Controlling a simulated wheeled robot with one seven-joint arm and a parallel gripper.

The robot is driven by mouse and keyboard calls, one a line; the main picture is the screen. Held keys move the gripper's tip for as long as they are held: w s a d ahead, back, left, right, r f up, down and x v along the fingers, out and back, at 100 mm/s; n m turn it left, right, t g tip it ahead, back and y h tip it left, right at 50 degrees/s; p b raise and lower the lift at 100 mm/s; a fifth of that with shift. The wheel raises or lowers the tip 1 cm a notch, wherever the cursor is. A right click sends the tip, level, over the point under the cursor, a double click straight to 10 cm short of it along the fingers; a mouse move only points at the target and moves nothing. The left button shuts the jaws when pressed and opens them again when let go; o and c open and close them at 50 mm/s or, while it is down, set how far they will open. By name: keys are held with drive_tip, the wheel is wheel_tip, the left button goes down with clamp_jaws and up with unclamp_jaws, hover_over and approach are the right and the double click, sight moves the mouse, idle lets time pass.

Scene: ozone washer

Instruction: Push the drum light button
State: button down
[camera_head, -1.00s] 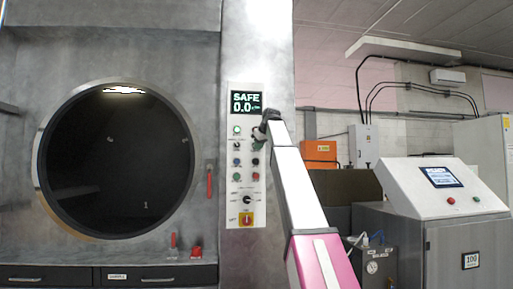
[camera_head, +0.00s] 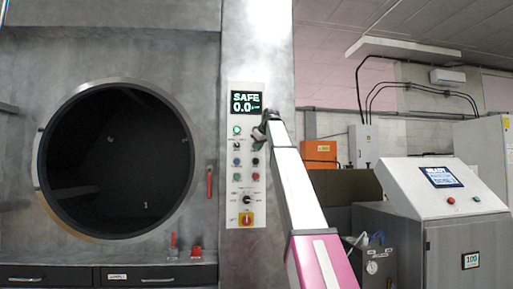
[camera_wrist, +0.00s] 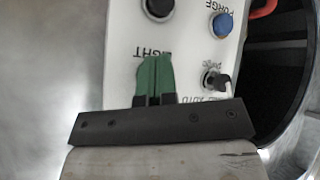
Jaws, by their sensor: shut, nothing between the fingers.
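The white control panel (camera_head: 234,210) stands right of the round drum opening (camera_head: 112,160), whose inside is dark. In the wrist view the panel (camera_wrist: 122,30) appears upside down. A label reading "IGHT" (camera_wrist: 150,52), its first letter unclear, is partly covered by my gripper (camera_wrist: 154,60). The gripper's green fingers are together, with nothing between them. They hide the spot beside the label, so the light button is not clearly visible; contact cannot be told. In the head view my gripper (camera_head: 262,125) is at the panel's upper right, below the display.
In the wrist view a blue button (camera_wrist: 222,25) labelled PURGE, a black button (camera_wrist: 158,8) and a selector knob (camera_wrist: 216,82) lie close around the fingers. The green display (camera_head: 246,103) reads SAFE. A console (camera_head: 430,190) stands right.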

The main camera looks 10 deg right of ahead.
drive_tip(key=shift+s, duration=1)
drive_tip(key=shift+s, duration=0.1)
drive_tip(key=s, duration=0.5)
drive_tip(key=shift+s, duration=0.4)
drive_tip(key=shift+f, duration=0.1)
